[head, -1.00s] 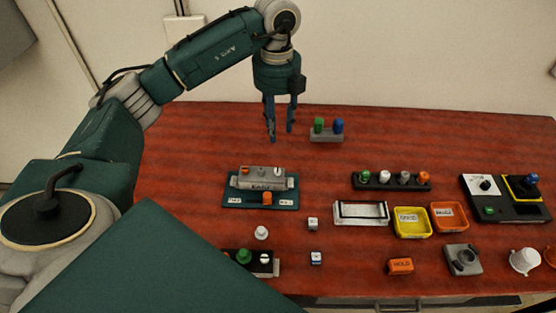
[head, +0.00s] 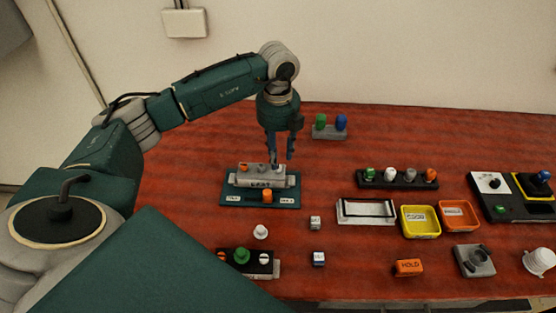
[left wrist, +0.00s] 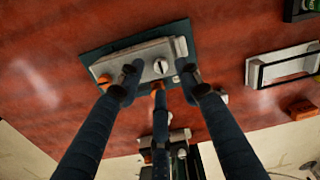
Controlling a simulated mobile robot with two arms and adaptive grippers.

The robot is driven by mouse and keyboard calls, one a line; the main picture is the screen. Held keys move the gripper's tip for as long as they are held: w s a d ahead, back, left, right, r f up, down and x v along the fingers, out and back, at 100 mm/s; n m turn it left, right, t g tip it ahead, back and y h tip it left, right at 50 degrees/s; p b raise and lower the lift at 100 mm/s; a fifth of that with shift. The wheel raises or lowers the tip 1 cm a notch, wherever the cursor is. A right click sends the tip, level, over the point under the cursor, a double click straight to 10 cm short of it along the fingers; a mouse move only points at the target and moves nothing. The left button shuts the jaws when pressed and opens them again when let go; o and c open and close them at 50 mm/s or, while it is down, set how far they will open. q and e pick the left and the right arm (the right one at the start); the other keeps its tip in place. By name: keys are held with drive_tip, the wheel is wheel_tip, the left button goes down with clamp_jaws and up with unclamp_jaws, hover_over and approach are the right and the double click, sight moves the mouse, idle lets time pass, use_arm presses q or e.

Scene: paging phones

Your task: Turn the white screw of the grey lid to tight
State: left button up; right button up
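The grey lid (head: 263,182) sits on a teal base plate (head: 231,199), with an orange knob (head: 267,195) in front of it. In the left wrist view the lid (left wrist: 142,54) carries the slotted white screw (left wrist: 161,66). An orange screw (left wrist: 104,79) is near its other end. My left gripper (head: 280,161) points down over the right end of the lid, fingers spread. In the left wrist view its fingertips (left wrist: 160,76) stand around the white screw, apart from it. In the head view the fingers largely hide that screw. My right gripper is not in view.
A grey stand with green and blue knobs (head: 330,129) is behind, to the right. A black rack of coloured knobs (head: 397,178), a yellow tray (head: 420,235) and an orange tray (head: 454,230) lie right. A black block with a green knob (head: 241,256) is nearer.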

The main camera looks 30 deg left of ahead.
sight(278, 171)
use_arm(q)
drive_tip(key=shift+f+p, duration=0.4)
drive_tip(key=shift+f, duration=1.75)
